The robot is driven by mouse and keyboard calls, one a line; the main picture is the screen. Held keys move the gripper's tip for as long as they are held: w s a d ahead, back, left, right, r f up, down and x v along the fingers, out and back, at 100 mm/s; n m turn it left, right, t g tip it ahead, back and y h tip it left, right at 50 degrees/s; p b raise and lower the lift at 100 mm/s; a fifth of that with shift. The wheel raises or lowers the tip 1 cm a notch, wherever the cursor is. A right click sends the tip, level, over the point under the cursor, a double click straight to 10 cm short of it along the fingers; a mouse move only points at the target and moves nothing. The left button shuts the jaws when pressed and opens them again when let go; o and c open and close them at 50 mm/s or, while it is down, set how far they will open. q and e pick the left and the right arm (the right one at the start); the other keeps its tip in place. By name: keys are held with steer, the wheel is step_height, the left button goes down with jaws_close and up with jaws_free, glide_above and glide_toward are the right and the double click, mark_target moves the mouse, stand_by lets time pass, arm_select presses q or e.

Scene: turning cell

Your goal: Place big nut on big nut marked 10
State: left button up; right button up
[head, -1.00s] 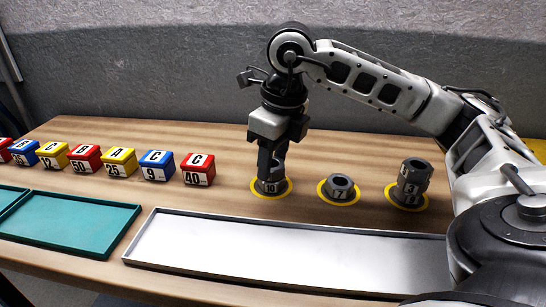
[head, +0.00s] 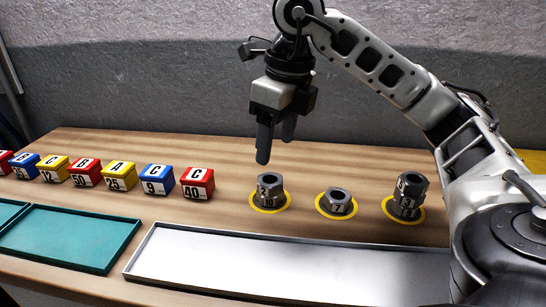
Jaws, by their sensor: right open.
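The big nut marked 10 (head: 268,203) sits on the table inside a yellow ring. Another grey hex nut (head: 269,184) rests on top of it; its number is too small to read surely. A single nut marked 7 (head: 338,201) sits in the middle yellow ring. A stack of nuts (head: 409,194) stands in the right ring, with a 3 readable on it. My left gripper is out of view.
A long white tray (head: 290,262) lies in front of the nuts. A teal tray (head: 75,238) lies at the left. Several lettered and numbered blocks stand in a row, the nearest a red one marked C 40 (head: 198,183). A grey wall closes the back.

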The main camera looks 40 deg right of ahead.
steer(key=r, duration=0.1)
steer(key=r+p, duration=0.1)
steer(key=r, duration=0.1)
steer(key=r+p, duration=0.1)
steer(key=shift+s+d+r, duration=0.1)
steer(key=shift+s+r, duration=0.15)
steer(key=shift+s, duration=0.1)
